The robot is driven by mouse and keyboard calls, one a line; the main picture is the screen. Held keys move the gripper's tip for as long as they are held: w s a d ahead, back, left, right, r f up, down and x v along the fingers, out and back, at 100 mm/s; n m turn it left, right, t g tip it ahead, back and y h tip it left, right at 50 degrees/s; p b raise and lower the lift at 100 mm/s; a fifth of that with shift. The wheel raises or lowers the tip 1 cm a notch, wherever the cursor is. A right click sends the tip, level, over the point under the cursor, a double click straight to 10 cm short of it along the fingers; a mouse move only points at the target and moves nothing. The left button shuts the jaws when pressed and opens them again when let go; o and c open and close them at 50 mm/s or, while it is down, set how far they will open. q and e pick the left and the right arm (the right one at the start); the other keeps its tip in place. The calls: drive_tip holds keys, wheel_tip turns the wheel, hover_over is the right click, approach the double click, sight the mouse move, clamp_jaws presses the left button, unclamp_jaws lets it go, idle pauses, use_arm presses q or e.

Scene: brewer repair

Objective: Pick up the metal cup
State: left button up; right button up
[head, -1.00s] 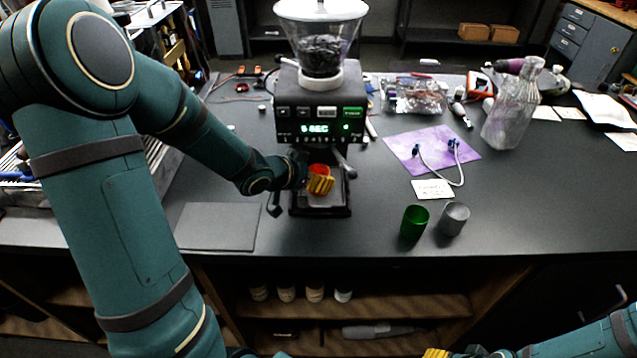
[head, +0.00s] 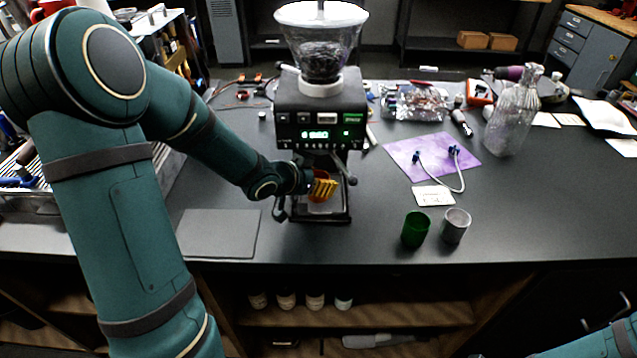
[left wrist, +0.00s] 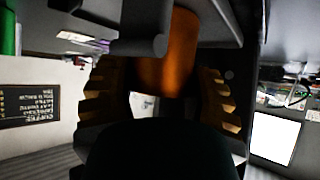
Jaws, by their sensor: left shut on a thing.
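A grey metal cup (head: 456,226) stands upright on the dark counter, to the right of a green cup (head: 416,229). My left gripper (head: 322,188), with yellow fingers, is well to the left of both, at the front of the coffee grinder. It is shut on a red-orange cup, which shows in the left wrist view (left wrist: 172,55) between the fingers, below the grinder's spout.
The coffee grinder (head: 319,115) with its bean hopper stands at the back middle. A purple mat (head: 432,158) with a hose and a white card (head: 433,196) lie behind the cups. A glass bottle (head: 512,120) stands at the right. A grey pad (head: 218,234) lies front left.

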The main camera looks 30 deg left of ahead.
use_arm(q)
drive_tip(key=shift+r+p, duration=0.3)
drive_tip(key=shift+r, duration=0.3)
drive_tip(key=shift+s+a+r, duration=0.15)
drive_tip(key=shift+a+r, duration=0.1)
drive_tip(key=s+a+p, duration=0.1)
drive_tip(key=s+a, duration=0.2)
drive_tip(key=a, duration=0.1)
drive_tip(key=s+a+p, duration=0.2)
drive_tip(key=s+a, duration=0.2)
drive_tip(key=s+a+p, duration=0.1)
drive_tip(key=s+a, duration=0.2)
drive_tip(key=a, duration=0.1)
drive_tip(key=shift+s+a+f+p, duration=0.1)
drive_tip(key=shift+s+a+p, duration=0.15)
drive_tip(key=shift+s+p, duration=0.15)
drive_tip(key=shift+s+a, duration=0.35)
